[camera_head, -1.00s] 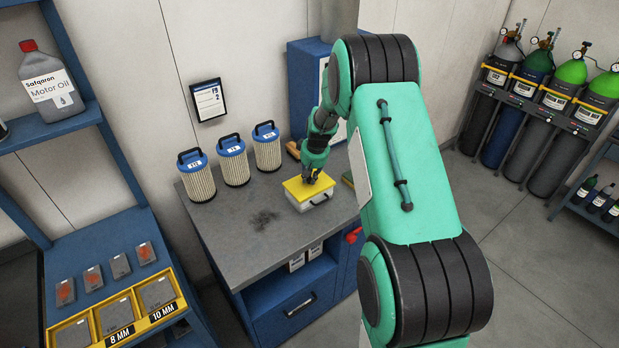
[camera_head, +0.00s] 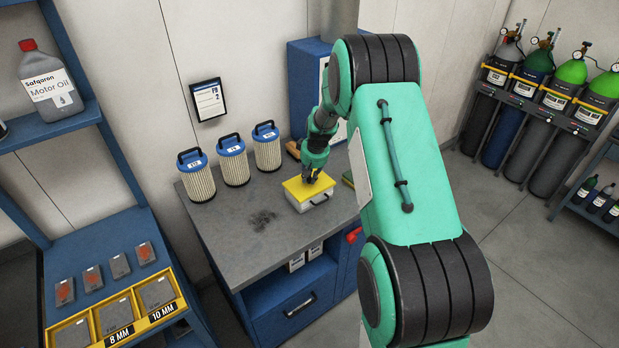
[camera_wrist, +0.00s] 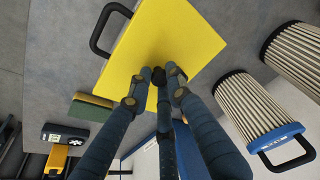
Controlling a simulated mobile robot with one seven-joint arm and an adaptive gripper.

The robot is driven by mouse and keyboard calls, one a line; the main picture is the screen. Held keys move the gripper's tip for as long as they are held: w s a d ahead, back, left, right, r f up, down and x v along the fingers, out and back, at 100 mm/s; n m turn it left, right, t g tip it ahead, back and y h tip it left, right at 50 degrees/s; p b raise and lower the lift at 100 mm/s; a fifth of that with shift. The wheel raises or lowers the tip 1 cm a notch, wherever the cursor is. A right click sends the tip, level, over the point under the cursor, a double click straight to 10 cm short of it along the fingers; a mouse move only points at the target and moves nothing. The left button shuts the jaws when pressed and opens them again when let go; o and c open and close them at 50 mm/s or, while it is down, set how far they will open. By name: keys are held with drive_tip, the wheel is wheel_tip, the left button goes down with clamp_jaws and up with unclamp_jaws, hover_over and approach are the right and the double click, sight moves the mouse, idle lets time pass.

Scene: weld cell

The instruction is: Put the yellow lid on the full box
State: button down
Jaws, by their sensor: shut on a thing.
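The yellow lid (camera_head: 300,188) sits on top of a pale grey box (camera_head: 314,201) with a dark handle on the grey bench. In the wrist view the lid (camera_wrist: 178,45) fills the upper middle and hides the box, except for its black handle (camera_wrist: 108,30) at the left. My gripper (camera_head: 309,176) is over the lid, its fingers closed together at the lid's near part in the wrist view (camera_wrist: 160,75). It is shut on the lid; the exact grip point is hard to see. The inside of the box is hidden.
Several filter cartridges with blue caps (camera_head: 233,162) stand on the bench (camera_head: 225,222) left of the box. A green-topped block (camera_head: 348,180) lies just right of it. A blue cabinet (camera_head: 303,85) stands behind. The bench's front left is clear, with a dark stain.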

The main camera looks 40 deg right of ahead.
drive_tip(key=c, duration=1.5)
unclamp_jaws()
drive_tip(key=shift+o, duration=0.2)
drive_tip(key=o, duration=0.4)
drive_tip(key=shift+r, duration=0.1)
drive_tip(key=shift+r+p, duration=1.25)
drive_tip(key=shift+r, duration=2.2)
drive_tip(key=shift+c, duration=0.5)
